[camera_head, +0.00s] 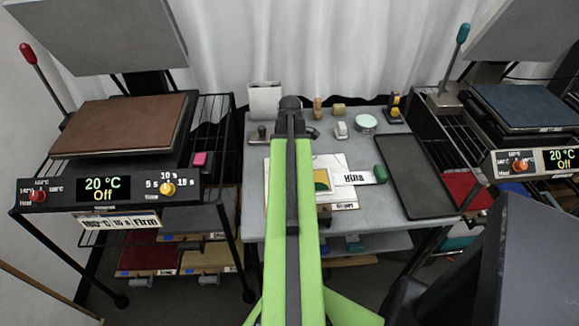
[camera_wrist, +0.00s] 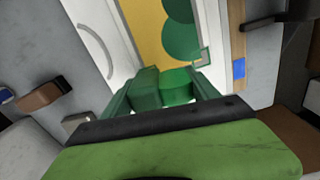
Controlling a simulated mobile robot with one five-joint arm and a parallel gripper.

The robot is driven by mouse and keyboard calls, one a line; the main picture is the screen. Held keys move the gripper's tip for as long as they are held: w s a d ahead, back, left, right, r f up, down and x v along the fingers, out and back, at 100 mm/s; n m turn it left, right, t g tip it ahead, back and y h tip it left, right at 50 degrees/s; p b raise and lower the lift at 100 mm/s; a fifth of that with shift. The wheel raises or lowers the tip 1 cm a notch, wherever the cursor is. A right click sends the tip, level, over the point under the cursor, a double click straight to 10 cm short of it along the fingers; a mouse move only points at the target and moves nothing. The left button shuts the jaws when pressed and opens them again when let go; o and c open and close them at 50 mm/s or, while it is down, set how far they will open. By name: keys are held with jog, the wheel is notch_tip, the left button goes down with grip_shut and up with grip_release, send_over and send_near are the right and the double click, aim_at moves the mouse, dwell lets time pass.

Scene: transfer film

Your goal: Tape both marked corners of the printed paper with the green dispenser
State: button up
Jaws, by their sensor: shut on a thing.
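The printed paper (camera_head: 337,189), with a yellow and green print, lies on the grey worktable, partly hidden behind my arm in the head view. It fills the upper middle of the wrist view (camera_wrist: 152,22), where a small square mark shows at one corner near my gripper. My gripper (camera_wrist: 160,82) is shut on the green dispenser (camera_wrist: 176,84), which is held over or against the paper's edge; I cannot tell whether it touches. In the head view my arm hides the gripper and the held dispenser.
The worktable (camera_head: 430,208) carries a dark tray (camera_head: 415,175), a green-ended item (camera_head: 380,174) beside a lettered strip, a round tin (camera_head: 365,123) and small blocks at the back. Heat presses stand left (camera_head: 120,125) and right (camera_head: 525,108). A blue patch (camera_wrist: 238,69) marks a wooden strip beside the paper.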

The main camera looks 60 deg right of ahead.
jog(key=shift+f+b, duration=0.5)
jog(key=shift+b, duration=0.05)
dwell(1.3)
notch_tip(320, 180, up, 7)
jog(key=p, duration=0.7)
jog(key=shift+r, duration=0.1)
jog(key=shift+s, duration=0.1)
